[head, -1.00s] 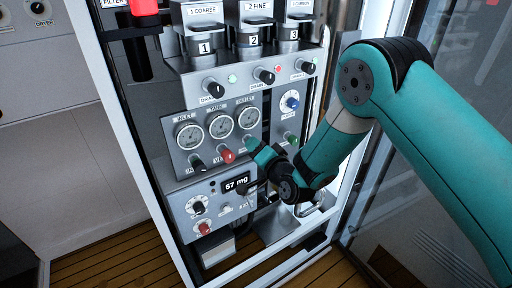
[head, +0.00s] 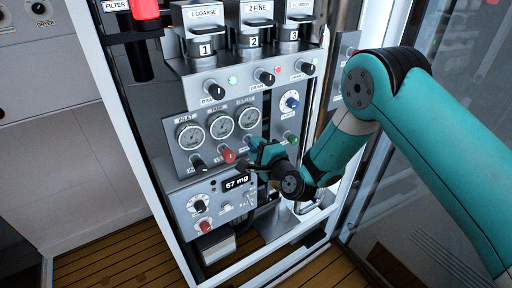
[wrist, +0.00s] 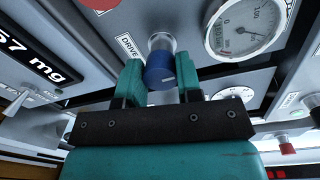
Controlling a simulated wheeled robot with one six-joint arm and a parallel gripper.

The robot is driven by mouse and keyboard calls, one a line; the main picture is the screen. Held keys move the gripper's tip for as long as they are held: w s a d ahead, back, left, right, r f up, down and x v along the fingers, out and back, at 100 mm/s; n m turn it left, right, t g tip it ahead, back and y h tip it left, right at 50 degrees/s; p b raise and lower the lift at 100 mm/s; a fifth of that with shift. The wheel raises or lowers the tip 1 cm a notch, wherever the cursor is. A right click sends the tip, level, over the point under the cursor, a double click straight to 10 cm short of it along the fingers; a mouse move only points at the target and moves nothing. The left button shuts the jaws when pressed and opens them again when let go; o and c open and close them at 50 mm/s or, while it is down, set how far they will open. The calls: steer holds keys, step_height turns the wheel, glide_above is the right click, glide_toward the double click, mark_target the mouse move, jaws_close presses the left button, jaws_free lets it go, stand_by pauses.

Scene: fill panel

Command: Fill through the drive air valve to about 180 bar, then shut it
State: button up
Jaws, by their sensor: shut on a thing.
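The drive air valve is a blue knob (wrist: 160,72) on a short metal stem, with a DRIVE label beside it in the wrist view. My gripper (wrist: 160,85) is shut on it, one teal finger on each side. In the head view my gripper (head: 256,150) is at the panel below the OUTLET gauge (head: 248,117), and it hides the knob. A round gauge (wrist: 247,28) stands just right of the knob in the wrist view. Its needle shows, but I cannot read its value surely.
A red valve knob (head: 228,156) sits close left of my gripper. INLET (head: 189,135) and TANK (head: 220,125) gauges are at the left.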

steer(key=shift+m, duration=0.4)
steer(key=o, duration=0.9)
steer(key=shift+o, duration=0.2)
steer(key=shift+f, duration=0.1)
steer(key=b+v, duration=1.7)
steer(key=b, duration=0.7)
steer(key=shift+s+d, duration=0.1)
steer(key=shift+s, duration=0.05)
